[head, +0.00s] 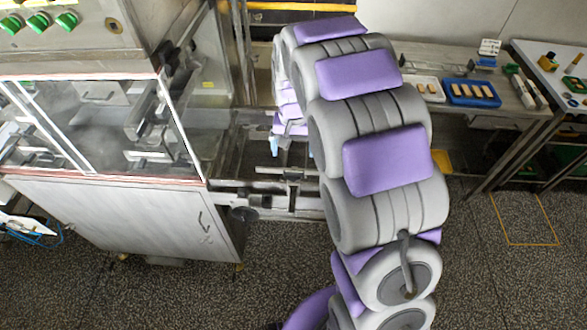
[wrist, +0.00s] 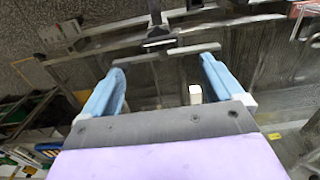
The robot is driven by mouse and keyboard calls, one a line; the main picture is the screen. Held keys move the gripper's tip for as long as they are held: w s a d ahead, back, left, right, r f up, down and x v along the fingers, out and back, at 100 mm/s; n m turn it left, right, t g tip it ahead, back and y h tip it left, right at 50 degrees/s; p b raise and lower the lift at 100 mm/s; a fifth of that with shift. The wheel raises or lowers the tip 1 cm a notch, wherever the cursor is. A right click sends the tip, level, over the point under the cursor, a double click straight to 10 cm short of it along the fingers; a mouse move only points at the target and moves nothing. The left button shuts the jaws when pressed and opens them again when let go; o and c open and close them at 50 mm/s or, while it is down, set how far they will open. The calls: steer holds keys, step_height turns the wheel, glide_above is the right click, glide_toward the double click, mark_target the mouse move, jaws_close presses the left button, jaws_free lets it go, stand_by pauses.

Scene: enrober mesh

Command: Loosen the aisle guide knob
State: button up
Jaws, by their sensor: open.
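My gripper (wrist: 160,65) is open in the wrist view, its two light-blue fingers apart with nothing held between them. A crossbar on a post with a dark block at its middle (wrist: 158,43) lies just past the fingertips, apparently apart from them. This looks like the aisle guide's knob or handle, but I cannot tell for sure. In the head view, my gripper (head: 292,150) is partly hidden by my arm, over the conveyor end. A dark round part (head: 243,213) sits lower left, under the rail.
The enrober cabinet (head: 130,215) with clear guarding stands left, with green knobs (head: 38,22) on its panel. A bench at right bears a blue tray (head: 470,93) and a white tray (head: 428,90) of pieces. Speckled floor (head: 270,270) is clear in front.

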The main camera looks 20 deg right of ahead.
mark_target(294, 171)
step_height(294, 171, down, 10)
steer(key=shift+r, duration=0.2)
steer(key=c, duration=1)
steer(key=shift+c, duration=0.2)
